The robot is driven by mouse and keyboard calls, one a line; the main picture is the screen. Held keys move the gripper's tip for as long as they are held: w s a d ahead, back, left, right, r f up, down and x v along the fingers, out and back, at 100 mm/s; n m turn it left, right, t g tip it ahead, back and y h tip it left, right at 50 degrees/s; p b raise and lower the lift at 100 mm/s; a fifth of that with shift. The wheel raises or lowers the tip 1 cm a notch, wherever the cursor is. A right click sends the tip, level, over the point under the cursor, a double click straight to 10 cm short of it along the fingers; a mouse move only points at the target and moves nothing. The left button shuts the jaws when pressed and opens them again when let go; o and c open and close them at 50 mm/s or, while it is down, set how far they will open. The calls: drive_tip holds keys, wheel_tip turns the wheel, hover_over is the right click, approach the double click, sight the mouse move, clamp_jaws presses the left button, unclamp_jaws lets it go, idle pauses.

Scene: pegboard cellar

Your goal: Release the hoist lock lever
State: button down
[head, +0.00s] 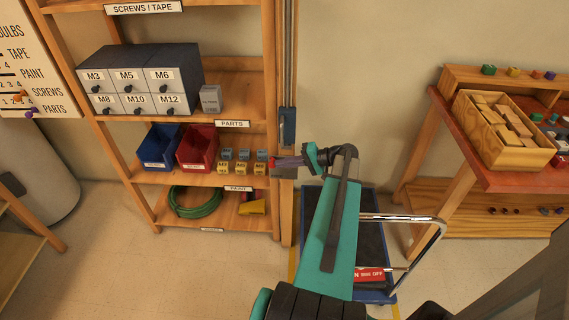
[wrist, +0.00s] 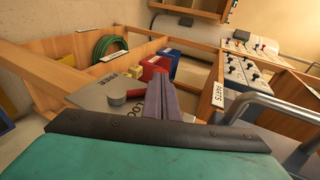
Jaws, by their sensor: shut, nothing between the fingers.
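The hoist lock lever (wrist: 118,98) shows a red, rounded end with a short grey bar beside it in the wrist view. It sits on a grey plate (wrist: 92,97) printed FREE, with a second label partly hidden behind my fingers. My gripper (wrist: 165,80) is shut and empty, its purplish fingers just right of the lever. Whether they touch the bar I cannot tell. In the head view my gripper (head: 275,162) reaches left to the shelf's right upright, below a blue-grey fitting (head: 288,126) on the vertical rail. The lever is hardly distinguishable there.
A wooden shelf holds grey drawers (head: 139,80), a blue bin (head: 160,147), a red bin (head: 197,148) and a green coil (head: 194,202). A blue cart (head: 312,205) stands under my arm. A workbench (head: 500,175) with a wooden box is at right.

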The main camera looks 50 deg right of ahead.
drive_tip(key=shift+w+a+f+g+h+b, duration=0.45)
drive_tip(key=shift+w+a+f+b, duration=0.35)
drive_tip(key=shift+b, duration=0.35)
drive_tip(key=shift+w+a+f+g+h+b, duration=0.25)
drive_tip(key=shift+w+a+f+g+b, duration=0.25)
drive_tip(key=shift+w+b, duration=0.5)
drive_tip(key=shift+s+a, duration=0.1)
drive_tip(key=b+v, duration=0.1)
drive_tip(key=v, duration=1.3)
drive_tip(key=shift+b, duration=0.35)
